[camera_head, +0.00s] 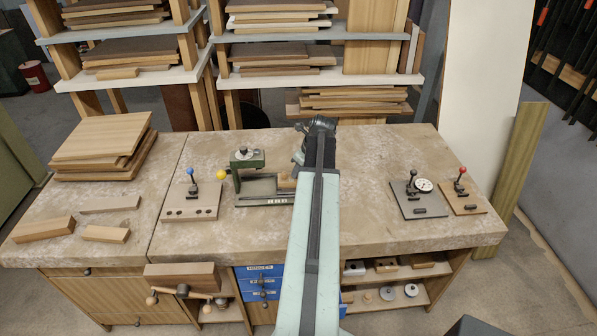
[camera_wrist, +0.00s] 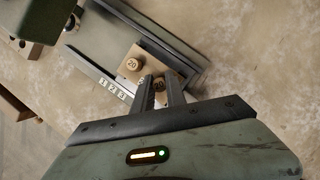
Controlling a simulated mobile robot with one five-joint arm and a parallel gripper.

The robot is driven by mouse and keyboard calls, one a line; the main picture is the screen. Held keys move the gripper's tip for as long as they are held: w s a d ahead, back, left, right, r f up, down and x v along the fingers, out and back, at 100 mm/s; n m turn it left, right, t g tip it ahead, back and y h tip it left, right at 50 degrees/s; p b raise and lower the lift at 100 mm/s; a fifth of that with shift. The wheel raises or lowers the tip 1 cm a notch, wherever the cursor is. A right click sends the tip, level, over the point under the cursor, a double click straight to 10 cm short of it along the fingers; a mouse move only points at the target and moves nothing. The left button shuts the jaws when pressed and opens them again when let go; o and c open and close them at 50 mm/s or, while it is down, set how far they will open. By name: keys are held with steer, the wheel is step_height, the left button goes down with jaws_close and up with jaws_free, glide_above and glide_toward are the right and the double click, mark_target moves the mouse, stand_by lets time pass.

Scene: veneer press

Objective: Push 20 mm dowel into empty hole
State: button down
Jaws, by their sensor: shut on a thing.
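My gripper (camera_wrist: 161,85) points down in the wrist view, its two dark fingers closed on a brown dowel marked 20 (camera_wrist: 158,82). The held dowel is at the near edge of a light wooden block (camera_wrist: 150,59), and the fingers hide its lower part. I cannot tell whether its end is in a hole. Another round top marked 20 (camera_wrist: 131,65) sits on the same block, left of my fingers. In the head view the block (camera_head: 287,183) shows at the right end of the green press (camera_head: 247,160), partly behind my arm.
The press base carries small number labels (camera_wrist: 113,90). Left of the press is a plate with a blue-knobbed lever (camera_head: 190,205). A dial gauge plate (camera_head: 418,205) and a red-knobbed lever plate (camera_head: 463,200) stand on the right.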

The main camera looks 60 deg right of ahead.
stand_by(0.3)
steer(key=c, duration=1.3)
jaws_free()
steer(key=shift+o, duration=0.5)
steer(key=shift+o, duration=1.3)
step_height(320, 180, up, 8)
steer(key=p, duration=0.8)
steer(key=shift+f, duration=0.1)
